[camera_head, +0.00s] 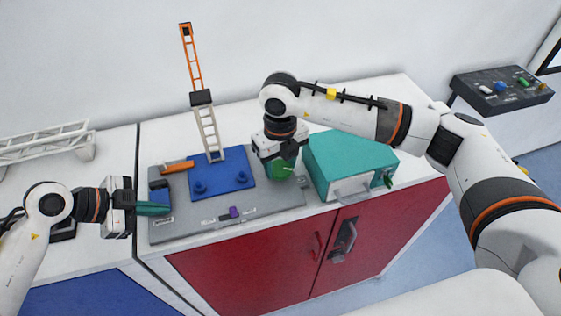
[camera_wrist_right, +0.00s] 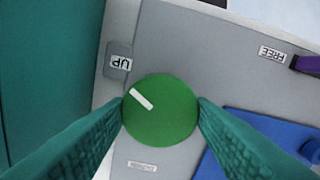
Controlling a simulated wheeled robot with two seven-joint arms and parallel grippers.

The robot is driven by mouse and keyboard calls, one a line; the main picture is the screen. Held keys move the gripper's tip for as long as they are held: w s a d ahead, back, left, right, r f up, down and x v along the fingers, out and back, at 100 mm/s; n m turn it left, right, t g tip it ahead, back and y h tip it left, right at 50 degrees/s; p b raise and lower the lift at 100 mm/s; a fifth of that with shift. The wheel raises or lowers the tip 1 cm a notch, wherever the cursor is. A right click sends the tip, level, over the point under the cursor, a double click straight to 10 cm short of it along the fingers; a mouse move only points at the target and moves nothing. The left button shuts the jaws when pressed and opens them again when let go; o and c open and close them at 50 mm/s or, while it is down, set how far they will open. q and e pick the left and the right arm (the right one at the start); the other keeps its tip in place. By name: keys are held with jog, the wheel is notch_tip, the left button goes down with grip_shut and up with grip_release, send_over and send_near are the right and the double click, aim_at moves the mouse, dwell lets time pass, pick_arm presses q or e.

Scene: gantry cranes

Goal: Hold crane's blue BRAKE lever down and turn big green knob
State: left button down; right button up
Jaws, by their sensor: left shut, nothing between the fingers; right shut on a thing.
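The big green knob (camera_wrist_right: 160,118) sits on the crane's grey panel (camera_head: 215,212), its white mark tilted to the upper left in the right wrist view. My right gripper (camera_wrist_right: 161,104) is shut on it, one teal finger on each side; in the head view the green knob (camera_head: 281,169) shows under that gripper. At the panel's left end is a dark-blue part (camera_head: 159,191), seemingly the BRAKE lever. My left gripper (camera_head: 154,209) is shut and empty, its teal fingertips over the near part of the lever. They partly hide it, and I cannot tell how far down it is.
A blue plate (camera_head: 232,182) carries the crane with its orange and white lattice mast (camera_head: 208,128). A purple slider (camera_head: 234,212) is at the panel's front edge. A teal box (camera_head: 345,158) stands close right of my right gripper. Red cabinet doors (camera_head: 250,263) are below.

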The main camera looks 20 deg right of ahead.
aim_at(281, 167)
jog(key=shift+r, duration=0.1)
jog(key=o, duration=1)
notch_tip(281, 167, up, 12)
jog(key=shift+f, duration=0.1)
pick_arm(q)
jog(key=shift+r+p, duration=0.85)
jog(key=shift+p, duration=0.15)
pick_arm(e)
notch_tip(281, 167, up, 2)
jog(key=shift+r, duration=0.1)
